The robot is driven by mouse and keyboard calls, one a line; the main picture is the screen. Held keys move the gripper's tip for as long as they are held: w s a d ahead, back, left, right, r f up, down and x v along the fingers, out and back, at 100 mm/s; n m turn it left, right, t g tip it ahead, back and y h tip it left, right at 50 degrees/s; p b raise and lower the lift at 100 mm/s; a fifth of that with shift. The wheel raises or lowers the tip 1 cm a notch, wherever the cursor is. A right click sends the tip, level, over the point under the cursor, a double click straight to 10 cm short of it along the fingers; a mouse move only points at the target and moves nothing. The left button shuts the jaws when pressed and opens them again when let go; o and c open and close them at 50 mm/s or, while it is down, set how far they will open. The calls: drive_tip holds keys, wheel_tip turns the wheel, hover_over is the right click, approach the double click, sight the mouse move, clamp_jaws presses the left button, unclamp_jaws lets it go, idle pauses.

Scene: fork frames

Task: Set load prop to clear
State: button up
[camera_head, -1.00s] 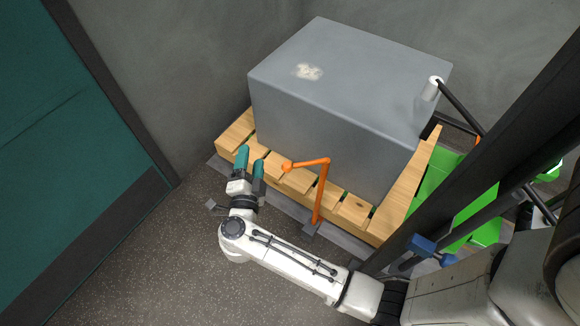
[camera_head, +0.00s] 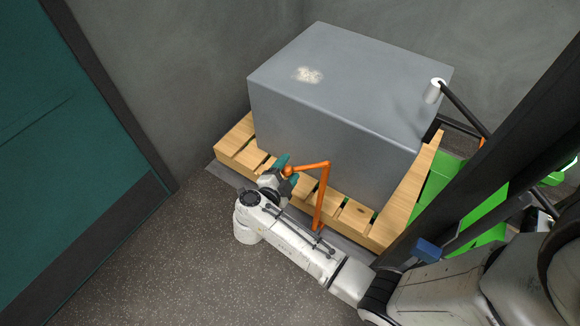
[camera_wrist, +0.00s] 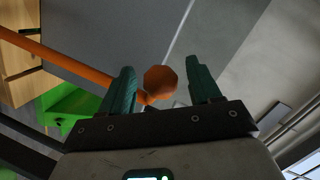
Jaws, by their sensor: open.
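The load prop is an orange bent arm (camera_head: 322,190) rising from a low base in front of the wooden pallet, with its upper part reaching left to a round orange knob (camera_head: 288,171). In the wrist view the knob (camera_wrist: 160,79) lies between the two green fingers of my gripper (camera_wrist: 160,88), with space on both sides. My gripper (camera_head: 281,172) is open around the knob end. The orange bar (camera_wrist: 60,60) runs off to the upper left in the wrist view. Part of the knob is hidden by my fingers in the head view.
A large grey box (camera_head: 340,90) sits on the wooden pallet (camera_head: 385,225) just behind the prop. A white capped post (camera_head: 434,91) stands at its right corner. Green pieces (camera_head: 440,195) lie to the right. A teal door (camera_head: 60,130) is left; the speckled floor between is clear.

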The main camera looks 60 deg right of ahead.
drive_tip(key=shift+x, duration=0.95)
clamp_jaws()
